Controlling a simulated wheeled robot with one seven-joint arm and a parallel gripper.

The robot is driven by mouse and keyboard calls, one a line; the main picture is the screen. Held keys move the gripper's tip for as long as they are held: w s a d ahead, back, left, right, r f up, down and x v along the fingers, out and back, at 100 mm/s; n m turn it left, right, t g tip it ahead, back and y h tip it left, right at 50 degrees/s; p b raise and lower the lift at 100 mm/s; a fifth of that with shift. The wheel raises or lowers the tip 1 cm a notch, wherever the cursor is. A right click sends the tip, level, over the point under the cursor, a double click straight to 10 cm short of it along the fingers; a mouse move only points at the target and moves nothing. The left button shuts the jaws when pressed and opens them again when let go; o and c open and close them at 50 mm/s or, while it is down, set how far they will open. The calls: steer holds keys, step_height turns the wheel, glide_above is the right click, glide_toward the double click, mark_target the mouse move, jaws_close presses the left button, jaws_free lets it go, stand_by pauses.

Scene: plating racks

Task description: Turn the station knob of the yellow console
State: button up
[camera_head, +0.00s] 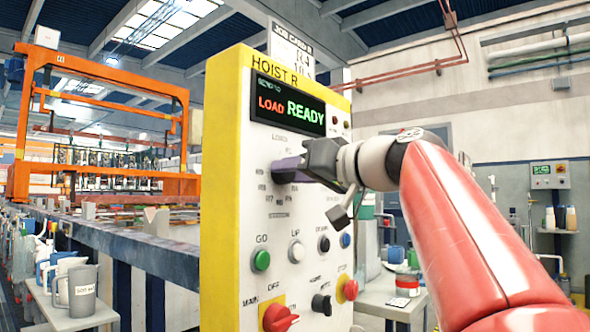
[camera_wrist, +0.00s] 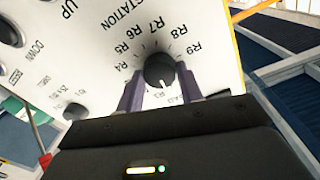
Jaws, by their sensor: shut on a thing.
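The yellow console (camera_head: 224,190) has a white face marked HOIST R and stands in the middle of the head view. Its display (camera_head: 287,106) reads LOAD in red and READY in green. The station knob (camera_wrist: 160,69) is black and round, with a white mark, inside a ring of R labels in the wrist view. My gripper (camera_head: 284,171) reaches the console face from the right. In the wrist view its two purple fingers stand on either side of the knob, shut on it.
Below are a green GO button (camera_head: 261,260), a white UP button (camera_head: 296,252) and a red main switch (camera_head: 280,318). A red-on-yellow stop button (camera_head: 350,290) sits lower right. An orange hoist frame (camera_head: 105,90) and tank line stand left; a cluttered table (camera_head: 385,297) stands right.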

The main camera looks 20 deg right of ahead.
steer(key=m+p, duration=0.1)
steer(key=m, duration=0.9)
steer(key=m+g+y+p, duration=0.1)
steer(key=m+p, duration=0.1)
steer(key=m, duration=0.9)
steer(key=shift+w+d, duration=0.1)
stand_by(0.6)
steer(key=o, duration=1)
steer(key=shift+m, duration=0.3)
steer(key=v, duration=0.7)
steer(key=shift+s+d+r, duration=0.15)
steer(key=shift+s+d, duration=0.15)
